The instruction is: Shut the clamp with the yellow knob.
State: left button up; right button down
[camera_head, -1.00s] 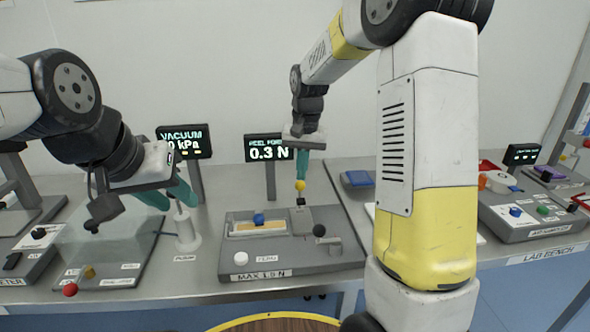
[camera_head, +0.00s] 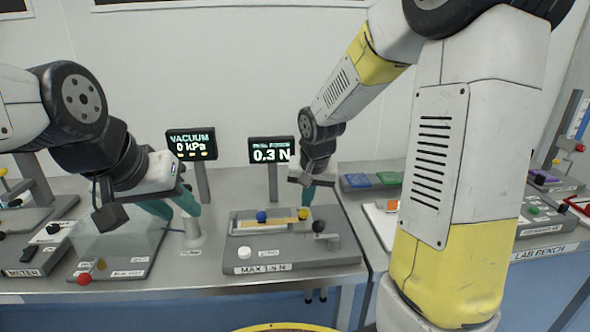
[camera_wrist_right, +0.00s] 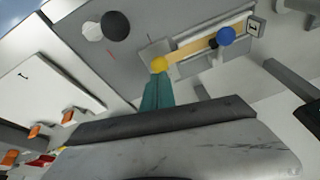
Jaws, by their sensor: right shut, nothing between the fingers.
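The yellow knob (camera_head: 303,213) sits low at the right end of the pale strip on the grey fixture (camera_head: 252,256). It also shows in the right wrist view (camera_wrist_right: 159,64), close to a grey block at the strip's end. A blue knob (camera_head: 262,216) sits at the strip's left part. My right gripper (camera_head: 306,202) is shut and empty, with its teal fingers right behind the yellow knob. In the right wrist view its fingertips (camera_wrist_right: 158,80) are at the yellow knob; I cannot tell whether they touch. My left gripper (camera_head: 181,211) is open and empty at the left.
A black knob (camera_head: 319,226) and a white button (camera_head: 265,253) are on the same fixture. The force display (camera_head: 271,150) stands behind and reads 0.3 N. A clear panel device (camera_head: 112,250) and a grey post (camera_head: 193,235) are near my left gripper. Coloured pads (camera_head: 388,178) lie at the right.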

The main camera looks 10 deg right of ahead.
jog(key=shift+s+f, duration=1.1)
jog(key=shift+f, duration=0.1)
jog(key=shift+s+f, duration=0.1)
notch_tip(320, 180, up, 5)
jog(key=w, duration=0.1)
jog(key=s+r, duration=0.1)
jog(key=s, duration=0.1)
jog(key=s+r, duration=0.1)
jog(key=s, duration=0.2)
jog(key=s+d+r, duration=0.1)
jog(key=s, duration=0.1)
jog(key=shift+s, duration=0.4)
pick_arm(q)
jog(key=shift+s+d, duration=0.1)
jog(key=shift+d, duration=0.25)
pick_arm(e)
jog(key=shift+s+d+r, duration=0.1)
jog(key=shift+s+r, duration=0.15)
jog(key=shift+s, duration=0.35)
